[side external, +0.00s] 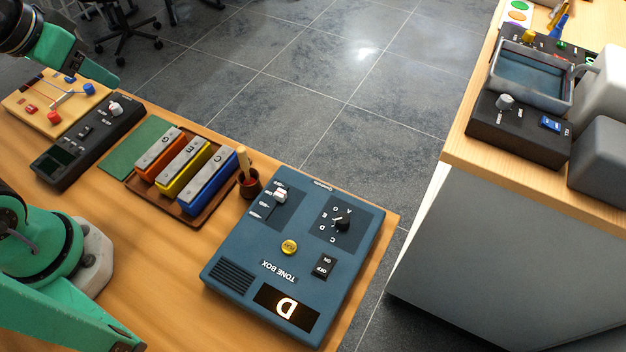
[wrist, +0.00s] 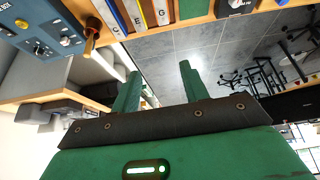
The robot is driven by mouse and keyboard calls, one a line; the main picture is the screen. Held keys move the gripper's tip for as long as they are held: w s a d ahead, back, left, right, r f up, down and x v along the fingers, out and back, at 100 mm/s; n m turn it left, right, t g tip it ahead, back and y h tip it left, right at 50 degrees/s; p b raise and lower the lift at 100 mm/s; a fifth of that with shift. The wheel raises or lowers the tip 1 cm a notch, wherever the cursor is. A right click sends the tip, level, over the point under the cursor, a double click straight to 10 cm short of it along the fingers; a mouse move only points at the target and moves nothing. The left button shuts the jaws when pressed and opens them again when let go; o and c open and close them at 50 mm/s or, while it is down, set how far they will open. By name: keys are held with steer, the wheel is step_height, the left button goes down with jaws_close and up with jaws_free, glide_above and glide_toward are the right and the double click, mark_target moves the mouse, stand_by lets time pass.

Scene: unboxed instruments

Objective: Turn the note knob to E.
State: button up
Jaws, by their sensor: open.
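The blue tone box (side external: 225,262) lies on the wooden table, upside down in the side view. Its black note knob (side external: 342,222) has a white mark and sits among the letters C, D, E, G and A. The lit display (side external: 286,306) reads D. The tone box also shows in the wrist view's upper left corner (wrist: 62,22). My gripper (wrist: 158,72) is open, its two green fingers apart with nothing between them. In the side view my gripper (side external: 98,70) is at the upper left, far from the knob and partly cut off from clear sight.
The box also has a white slider (side external: 280,195), a yellow button (side external: 289,247) and an OFF/ON switch (side external: 324,266). Beside it stand a cup with a wooden mallet (side external: 249,186) and a tray of coloured chime bars (side external: 186,165). A black device (side external: 75,158) lies farther left.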

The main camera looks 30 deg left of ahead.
steer(key=w+d+n+g+h, duration=0.1)
steer(key=w+d+g, duration=0.1)
steer(key=w+d, duration=0.5)
steer(key=n+g, duration=0.3)
glide_toward(343, 218)
steer(key=shift+w+d+f+y, duration=0.1)
steer(key=shift+w+f+y, duration=0.15)
steer(key=shift+y, duration=0.15)
steer(key=shift+s+d+f, duration=0.15)
steer(key=shift+d, duration=0.1)
steer(key=shift+d+f, duration=0.1)
steer(key=shift+f, duration=3.75)
steer(key=shift+c, duration=0.3)
